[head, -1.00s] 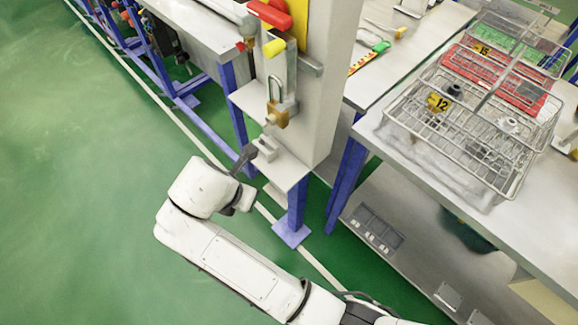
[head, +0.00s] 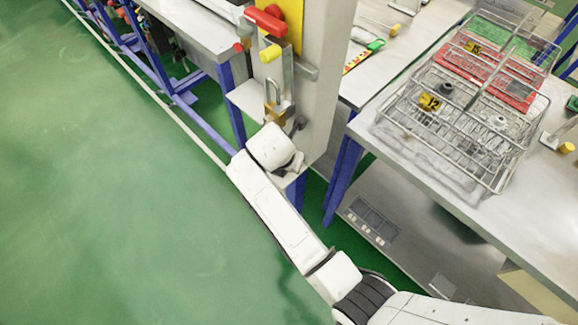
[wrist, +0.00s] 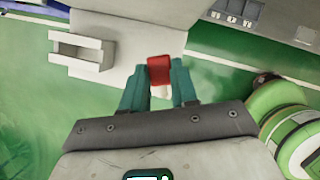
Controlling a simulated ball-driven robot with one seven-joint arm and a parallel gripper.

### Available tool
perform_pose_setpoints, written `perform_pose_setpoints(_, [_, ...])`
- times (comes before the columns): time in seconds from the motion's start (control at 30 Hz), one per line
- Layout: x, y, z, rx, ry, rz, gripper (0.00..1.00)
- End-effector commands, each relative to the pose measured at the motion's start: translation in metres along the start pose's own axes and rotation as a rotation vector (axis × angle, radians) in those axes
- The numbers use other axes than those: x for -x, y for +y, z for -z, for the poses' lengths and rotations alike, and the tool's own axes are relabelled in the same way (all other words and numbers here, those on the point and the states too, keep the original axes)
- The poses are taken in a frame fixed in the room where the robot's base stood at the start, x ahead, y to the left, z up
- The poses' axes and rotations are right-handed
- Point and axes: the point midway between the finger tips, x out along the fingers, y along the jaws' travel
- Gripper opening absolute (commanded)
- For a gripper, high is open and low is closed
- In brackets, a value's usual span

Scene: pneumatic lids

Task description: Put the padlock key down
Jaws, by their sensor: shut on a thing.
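My gripper (wrist: 160,85) is shut on a small red-headed piece, the padlock key (wrist: 159,69), in the wrist view. The red head is between the teal fingertips, and a short pale part shows below it. A pale ledge (wrist: 125,60) lies beyond the fingertips; I cannot tell whether the key touches it.
An open pale bracket (wrist: 82,50) stands on the ledge's left part. Above the padlock are a red handle (head: 265,22) and a yellow knob (head: 270,53). To the right, a table (head: 375,135) carries wire baskets (head: 450,130). The green floor on the left is clear.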

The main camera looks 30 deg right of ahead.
Motion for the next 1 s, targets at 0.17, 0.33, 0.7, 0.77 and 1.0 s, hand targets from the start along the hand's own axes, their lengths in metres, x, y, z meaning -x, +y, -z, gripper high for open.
perform_pose_setpoints(0.17, [-0.024, -0.001, 0.011, 0.002, 0.002, 0.004, 0.00])
perform_pose_setpoints(0.33, [-0.032, -0.002, 0.010, 0.000, 0.001, 0.000, 0.00])
perform_pose_setpoints(0.7, [-0.035, -0.002, 0.011, 0.000, 0.001, 0.001, 0.31])
perform_pose_setpoints(0.77, [-0.035, -0.002, 0.011, 0.000, 0.001, 0.001, 0.37])
perform_pose_setpoints(1.0, [-0.034, -0.002, 0.011, 0.000, 0.001, 0.001, 0.54])
